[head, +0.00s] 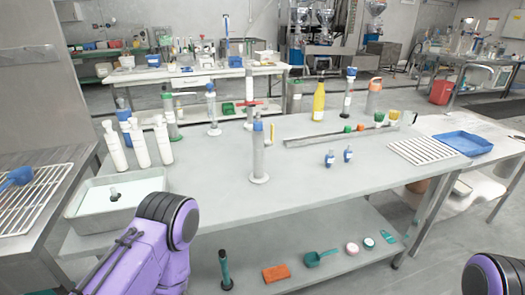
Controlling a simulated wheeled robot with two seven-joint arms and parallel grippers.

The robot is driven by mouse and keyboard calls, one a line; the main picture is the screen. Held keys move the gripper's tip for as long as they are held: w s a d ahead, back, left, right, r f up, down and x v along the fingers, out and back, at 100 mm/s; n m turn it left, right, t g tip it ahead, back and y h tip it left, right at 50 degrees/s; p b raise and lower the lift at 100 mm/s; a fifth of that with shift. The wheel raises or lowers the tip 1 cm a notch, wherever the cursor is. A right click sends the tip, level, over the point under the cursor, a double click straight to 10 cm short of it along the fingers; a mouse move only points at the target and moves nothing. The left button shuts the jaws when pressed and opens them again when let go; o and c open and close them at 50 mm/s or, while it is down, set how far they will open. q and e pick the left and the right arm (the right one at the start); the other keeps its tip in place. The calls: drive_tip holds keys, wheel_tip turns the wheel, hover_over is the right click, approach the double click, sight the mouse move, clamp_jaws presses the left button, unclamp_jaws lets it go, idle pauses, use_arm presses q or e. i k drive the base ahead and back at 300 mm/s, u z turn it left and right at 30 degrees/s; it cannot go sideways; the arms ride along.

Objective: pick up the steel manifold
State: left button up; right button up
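I cannot tell for certain which thing is the steel manifold. A long grey metal bar (325,137) lies at the right of the grey table, with small orange, green and yellow pieces along its right half. A grey upright cylinder with a blue top (258,155) and a round base stands near the table's middle. A similar upright with a red crosspiece (249,95) stands farther back. Only purple and black parts of my arms show, at the lower left and lower right. Neither gripper is in view.
White bottles (138,145) stand at the table's left, behind a white tray (97,205). Two small blue bottles (348,155) stand near the bar. A white rack (422,150) and blue tray (462,143) lie at right. The front middle tabletop is clear. A lower shelf (300,245) holds tools.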

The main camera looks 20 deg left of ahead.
sight(258, 176)
drive_tip(key=z, duration=0.6)
drive_tip(key=k, duration=0.95)
drive_tip(key=z, duration=1)
drive_tip(key=i, duration=1.5)
drive_tip(key=u, duration=1.5)
drive_tip(key=i, duration=0.9)
drive_tip(key=u, duration=1)
